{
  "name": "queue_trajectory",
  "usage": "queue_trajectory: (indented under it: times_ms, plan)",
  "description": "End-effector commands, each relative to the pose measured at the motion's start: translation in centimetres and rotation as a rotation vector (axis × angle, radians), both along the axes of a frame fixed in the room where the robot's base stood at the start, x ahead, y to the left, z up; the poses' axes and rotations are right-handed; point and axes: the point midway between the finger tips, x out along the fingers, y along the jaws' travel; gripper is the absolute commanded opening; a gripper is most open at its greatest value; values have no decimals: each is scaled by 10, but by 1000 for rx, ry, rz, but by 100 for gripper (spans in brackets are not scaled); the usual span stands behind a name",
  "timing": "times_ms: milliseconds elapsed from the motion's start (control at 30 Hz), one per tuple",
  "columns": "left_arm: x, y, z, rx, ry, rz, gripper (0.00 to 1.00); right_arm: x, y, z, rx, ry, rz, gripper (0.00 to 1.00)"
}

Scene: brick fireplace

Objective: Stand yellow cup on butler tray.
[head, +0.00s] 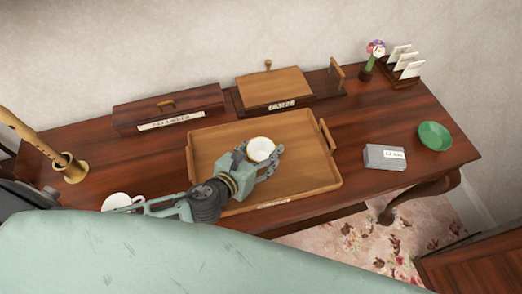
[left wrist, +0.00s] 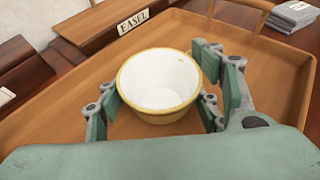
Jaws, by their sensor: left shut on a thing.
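The yellow cup (head: 261,148), white inside with a yellow rim, is upright in my left gripper (head: 262,165), over the middle of the wooden butler tray (head: 215,140). In the left wrist view the cup (left wrist: 160,80) sits between the finger pads, which close on it from both sides. The tray floor (left wrist: 60,110) shows around it. The cup's base is hidden, so I cannot tell whether it touches the tray. The tray has a raised rim and a handle at its right end, and lies on the dark wooden table. My right gripper is not in view.
A white cup (head: 120,201) stands left of the tray. A brass holder (head: 74,170) is at far left. A labelled box (head: 168,108) and the easel (head: 274,88) are behind. A grey folded stack (head: 383,157) and green bowl (head: 434,136) are at right. The tray's right half is clear.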

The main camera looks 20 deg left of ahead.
Motion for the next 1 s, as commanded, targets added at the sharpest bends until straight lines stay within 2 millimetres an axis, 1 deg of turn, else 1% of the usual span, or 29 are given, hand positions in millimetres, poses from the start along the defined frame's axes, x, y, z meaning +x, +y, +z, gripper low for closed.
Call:
queue_trajectory:
  times_ms: [100, 133, 333, 600, 700, 767, 867, 1000]
  plan:
    - [0, 0, -3, 0, -1, 0, 26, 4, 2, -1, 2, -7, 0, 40]
    - [0, 0, -3, 0, 0, 0, 61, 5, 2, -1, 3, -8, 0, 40]
    - [0, 0, -2, 0, 0, 0, 79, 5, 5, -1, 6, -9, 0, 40]
    - [0, 0, -2, 0, 0, 0, 79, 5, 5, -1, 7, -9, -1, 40]
    - [0, 0, 2, 1, -1, 0, 79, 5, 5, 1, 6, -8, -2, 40]
    - [-5, 1, 2, 1, 1, -1, 79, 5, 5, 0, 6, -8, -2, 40]
    - [-19, 5, 6, 2, 2, -2, 79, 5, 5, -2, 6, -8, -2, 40]
    - [-47, 13, 17, 1, 5, -2, 79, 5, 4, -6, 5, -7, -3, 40]
